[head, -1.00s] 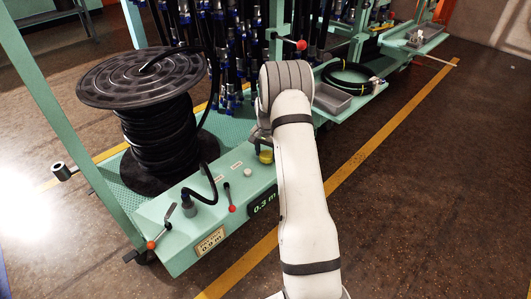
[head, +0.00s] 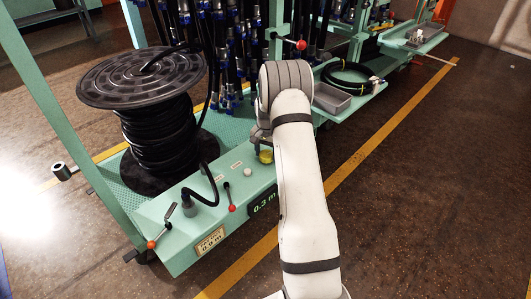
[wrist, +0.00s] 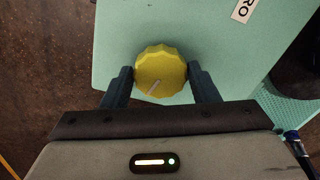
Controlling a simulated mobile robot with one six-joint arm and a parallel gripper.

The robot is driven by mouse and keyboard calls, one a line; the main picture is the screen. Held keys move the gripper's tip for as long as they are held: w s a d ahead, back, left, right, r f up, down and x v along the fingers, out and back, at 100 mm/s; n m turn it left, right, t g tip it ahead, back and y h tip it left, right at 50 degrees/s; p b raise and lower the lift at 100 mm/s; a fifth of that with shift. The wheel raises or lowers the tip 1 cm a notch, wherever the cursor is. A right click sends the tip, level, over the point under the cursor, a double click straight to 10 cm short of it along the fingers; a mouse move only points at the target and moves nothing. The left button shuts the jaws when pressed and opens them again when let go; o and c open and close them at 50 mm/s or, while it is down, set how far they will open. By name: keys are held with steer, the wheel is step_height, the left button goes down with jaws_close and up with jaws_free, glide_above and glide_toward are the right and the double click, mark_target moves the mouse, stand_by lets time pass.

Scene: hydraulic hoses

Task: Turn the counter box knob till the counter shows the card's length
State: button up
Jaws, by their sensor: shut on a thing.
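The yellow knob (wrist: 160,68) sits on the green counter box (wrist: 130,30), between my gripper's two dark fingers in the wrist view. Its pale pointer line slants to the lower left. My gripper (wrist: 161,85) is shut on the knob. In the head view the knob (head: 265,156) shows only partly beside my wrist. The counter display (head: 264,203) on the box's front reads 0.3 m, its right end close to my arm. The card (head: 210,241) on the front at the left reads 0.9 m; its smaller upper line is too small to read.
A black hose reel (head: 150,120) stands behind the box. A red-tipped lever (head: 229,197), a white button (head: 248,172) and a crank (head: 160,232) are on the box. A grey tray (head: 331,99) and coiled hose (head: 350,80) lie beyond my arm. The floor at right is clear.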

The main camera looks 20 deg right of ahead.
steer(key=shift+s+d, duration=0.1)
steer(key=shift+d, duration=0.1)
stand_by(0.4)
steer(key=o, duration=1)
steer(key=shift+a, duration=0.1)
steer(key=shift+c, duration=0.2)
steer(key=shift+r+p, duration=1.15)
steer(key=shift+r, duration=2.75)
